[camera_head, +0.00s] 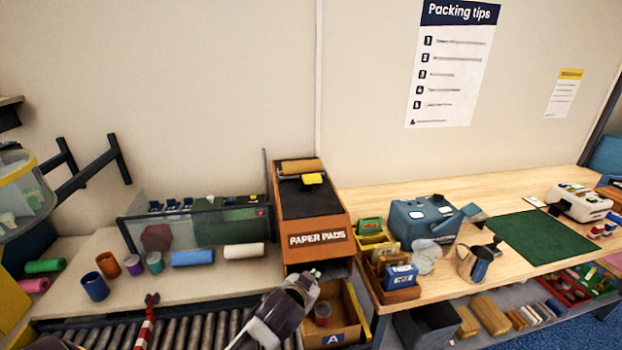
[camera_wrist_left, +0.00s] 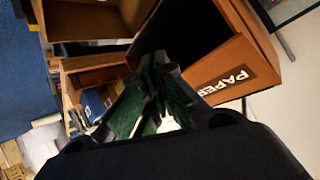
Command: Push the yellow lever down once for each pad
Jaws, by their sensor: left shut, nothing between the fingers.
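The paper pads dispenser (camera_head: 317,228) is a brown box with a sloped black top and a roll at its upper end. The yellow lever (camera_head: 313,179) sticks up near the top of that slope. My left gripper (camera_head: 308,280) is shut and empty, low in front of the dispenser's opening and well below the lever. In the left wrist view its fingers (camera_wrist_left: 155,80) are together beside the dispenser (camera_wrist_left: 225,75); the lever is not seen there. My right gripper is not in view.
A roller conveyor (camera_head: 190,322) runs along the front left. A blue-grey machine (camera_head: 424,220), small boxes and a metal jug (camera_head: 475,263) stand right of the dispenser. The space above the dispenser is clear.

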